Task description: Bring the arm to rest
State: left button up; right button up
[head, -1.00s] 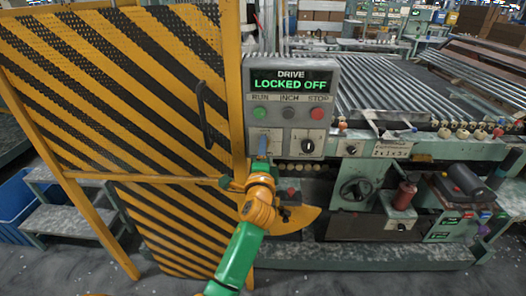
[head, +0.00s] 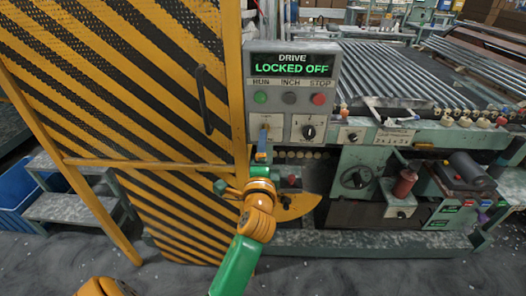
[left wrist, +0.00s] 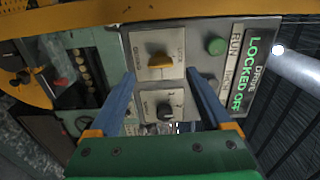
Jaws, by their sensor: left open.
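My left arm, green and orange, reaches up to the drive control panel (head: 246,86) in the head view. My left gripper (head: 262,147) is just below the panel's lower left plate. In the left wrist view the blue fingers of this gripper (left wrist: 161,74) are spread apart with nothing held between them. The yellow switch (left wrist: 159,60) lies beyond the fingertips and the black knob (left wrist: 164,110) shows between the fingers. The panel display (head: 291,65) reads DRIVE LOCKED OFF in green. My right gripper is not in view.
A yellow and black striped gate (head: 140,75) stands left of the panel. Grey steps (head: 75,206) and a blue bin (head: 14,200) are at the far left. A machine with rollers (head: 400,75) and a handwheel (head: 356,177) fills the right. Grey floor is open in front.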

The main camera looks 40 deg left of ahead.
pick_arm(q)
jog(key=shift+s+d, duration=0.3)
jog(key=shift+s, duration=0.2)
jog(key=shift+w+f, duration=0.1)
jog(key=s+d+f+g+h, duration=0.2)
jog(key=d+f, duration=0.1)
jog(key=f, duration=0.7)
jog(key=s+d+f+n+g+h, duration=0.1)
jog(key=s+d+f+g+h, duration=0.15)
jog(key=f, duration=0.85)
jog(key=s+d+f+g+h, duration=0.1)
jog(key=d+f+h, duration=0.25)
jog(key=f, duration=0.65)
jog(key=s+f+n+g, duration=0.2)
jog(key=s+f, duration=0.4)
jog(key=s, duration=0.5)
jog(key=s+f+n+g, duration=0.3)
jog(key=s+f, duration=0.3)
jog(key=s, duration=0.5)
jog(key=s+d+f+n+g+h, duration=0.1)
jog(key=s+f+n+g, duration=0.2)
jog(key=s+f, duration=0.3)
jog(key=s+g, duration=0.1)
jog(key=s, duration=0.4)
jog(key=shift+f, duration=0.4)
